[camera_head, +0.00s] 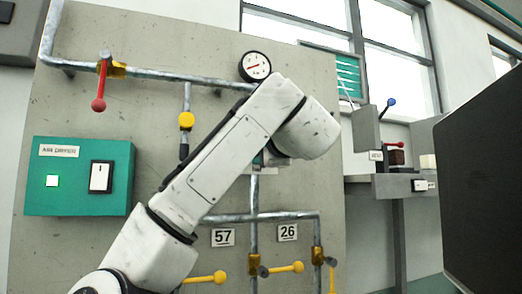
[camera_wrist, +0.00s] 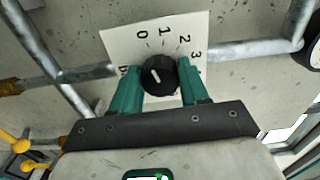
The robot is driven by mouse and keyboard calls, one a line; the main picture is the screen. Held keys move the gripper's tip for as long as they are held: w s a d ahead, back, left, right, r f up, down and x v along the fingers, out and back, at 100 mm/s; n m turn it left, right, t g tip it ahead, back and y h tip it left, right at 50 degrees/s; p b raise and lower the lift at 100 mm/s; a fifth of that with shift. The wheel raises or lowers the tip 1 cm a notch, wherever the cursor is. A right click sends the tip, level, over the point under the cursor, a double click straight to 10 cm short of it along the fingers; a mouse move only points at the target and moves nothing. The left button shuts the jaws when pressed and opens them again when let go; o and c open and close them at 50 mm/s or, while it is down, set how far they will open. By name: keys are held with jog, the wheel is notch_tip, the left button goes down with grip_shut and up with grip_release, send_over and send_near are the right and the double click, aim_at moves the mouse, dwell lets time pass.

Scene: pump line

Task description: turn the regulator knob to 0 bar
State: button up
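The regulator knob (camera_wrist: 161,80) is black with a white pointer line and sits on a white dial plate (camera_wrist: 117,40) in the wrist view. The plate shows 0, 1, 2 and 3; another mark at the left is partly hidden. The line points up and slightly left, roughly at 0. My gripper (camera_wrist: 160,68) has its green fingers on both sides of the knob, seemingly in contact with it. In the head view my arm hides the knob and most of the gripper. A round pressure gauge (camera_head: 255,66) with a red needle is above the arm.
Pipes cross the concrete panel (camera_head: 140,35). A red-handled valve (camera_head: 100,88), a yellow knob (camera_head: 186,120) and yellow-handled valves (camera_head: 290,267) stick out around my arm. A green box (camera_head: 75,195) with a lit button and white switch is at left. A dark panel (camera_head: 485,180) fills the right.

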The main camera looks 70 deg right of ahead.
jog(key=o, duration=0.4)
jog(key=shift+o, duration=0.2)
jog(key=shift+a, duration=0.1)
jog(key=b+v, duration=0.3)
jog(key=v, duration=0.7)
jog(key=shift+s+a, duration=0.15)
jog(key=shift+a, duration=0.1)
